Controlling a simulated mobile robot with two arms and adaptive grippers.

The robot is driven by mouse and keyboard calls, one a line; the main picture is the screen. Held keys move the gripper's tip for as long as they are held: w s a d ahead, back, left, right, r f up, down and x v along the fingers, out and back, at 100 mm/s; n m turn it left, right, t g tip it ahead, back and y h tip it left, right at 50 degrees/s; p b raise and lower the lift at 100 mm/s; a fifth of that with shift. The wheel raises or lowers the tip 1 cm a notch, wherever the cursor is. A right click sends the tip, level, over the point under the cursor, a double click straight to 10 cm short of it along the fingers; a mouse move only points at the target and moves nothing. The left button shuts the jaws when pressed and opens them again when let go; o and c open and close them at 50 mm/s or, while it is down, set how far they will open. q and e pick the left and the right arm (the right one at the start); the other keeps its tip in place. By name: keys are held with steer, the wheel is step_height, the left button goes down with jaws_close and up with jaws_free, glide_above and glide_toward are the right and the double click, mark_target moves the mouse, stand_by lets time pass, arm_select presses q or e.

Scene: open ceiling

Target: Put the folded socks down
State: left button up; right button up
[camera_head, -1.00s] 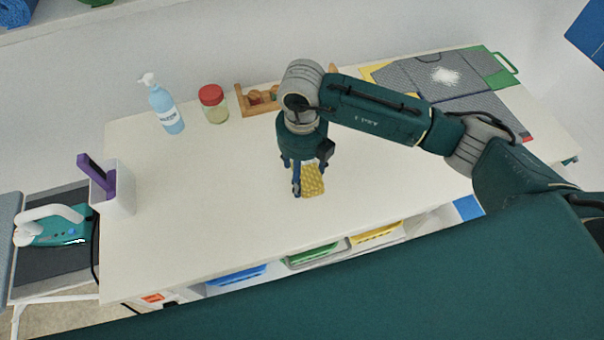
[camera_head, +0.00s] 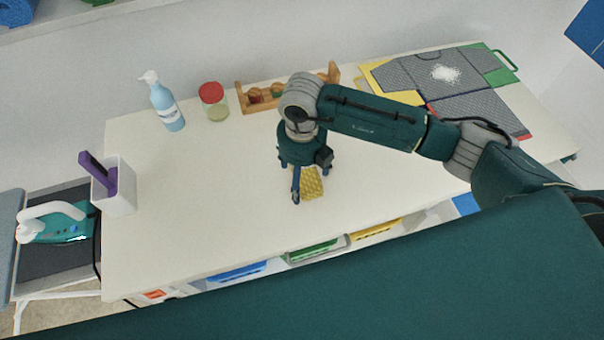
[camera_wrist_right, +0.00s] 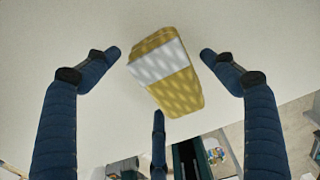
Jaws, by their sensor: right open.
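The folded socks (camera_head: 312,183) are a yellow patterned bundle on the white table (camera_head: 220,215), below my right gripper (camera_head: 300,185). In the right wrist view the folded socks (camera_wrist_right: 166,72) show a white band and yellow parts. My right gripper's blue fingers (camera_wrist_right: 160,75) are spread around the bundle with clear gaps on both sides. The gripper is open and holds nothing. In the head view the hand hides part of the bundle. My left gripper is in neither view.
A folding board with grey cloth (camera_head: 483,115) lies at the right. A white bin (camera_head: 118,190) stands at the left edge. The table's middle left is clear.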

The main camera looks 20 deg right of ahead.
mark_target(302, 173)
step_height(302, 173, up, 11)
steer(key=b, duration=0.4)
steer(key=shift+w, duration=0.1)
steer(key=shift+r, duration=0.65)
